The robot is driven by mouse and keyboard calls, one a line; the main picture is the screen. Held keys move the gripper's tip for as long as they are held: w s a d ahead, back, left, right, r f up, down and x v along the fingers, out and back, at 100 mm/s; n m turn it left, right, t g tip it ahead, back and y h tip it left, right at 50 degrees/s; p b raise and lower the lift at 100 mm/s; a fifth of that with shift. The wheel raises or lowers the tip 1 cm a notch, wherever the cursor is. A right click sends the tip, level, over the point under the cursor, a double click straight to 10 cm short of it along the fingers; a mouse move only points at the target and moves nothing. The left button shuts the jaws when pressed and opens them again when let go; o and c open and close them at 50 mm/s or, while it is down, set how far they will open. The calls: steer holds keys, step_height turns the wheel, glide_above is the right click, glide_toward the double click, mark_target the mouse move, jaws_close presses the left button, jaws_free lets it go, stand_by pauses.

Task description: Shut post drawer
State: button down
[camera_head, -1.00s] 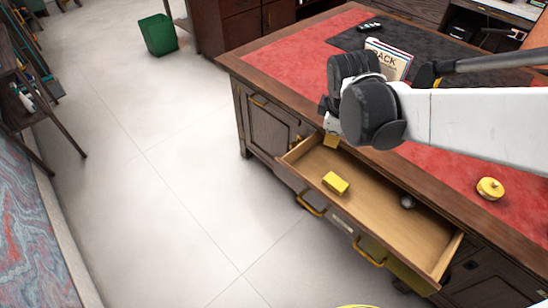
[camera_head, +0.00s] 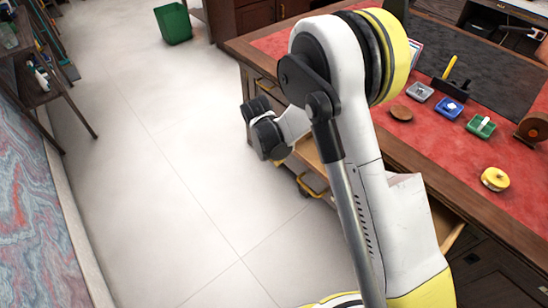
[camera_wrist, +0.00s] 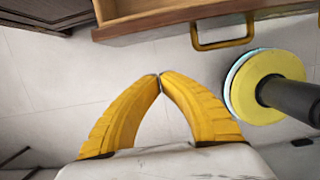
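The post drawer stands open from the desk front; in the head view its far corner (camera_head: 446,222) and a brass handle (camera_head: 312,188) show, and my arm hides most of the rest. In the wrist view the dark wooden drawer front (camera_wrist: 150,32) and its brass pull (camera_wrist: 222,45) run along the top. My gripper (camera_wrist: 160,75) has its two yellow fingers touching at the tips, with nothing between them. It is outside the drawer, over the floor, apart from the drawer front. In the head view the fingertips are hidden.
The desk's red leather top (camera_head: 455,150) carries several small trays, a round brown disc (camera_head: 401,113) and a yellow round item (camera_head: 494,179). Pale floor (camera_head: 160,180) before the desk is clear. A dark shelf (camera_head: 45,85) stands left and a green bin (camera_head: 172,24) stands at the back.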

mark_target(286, 160)
steer(key=shift+w+d+f+b, duration=0.75)
steer(key=shift+d+f+b, duration=0.05)
steer(key=shift+d+f, duration=0.3)
steer(key=shift+w+d+f+b, duration=0.75)
steer(key=shift+d+f, duration=0.25)
steer(key=shift+f, duration=0.05)
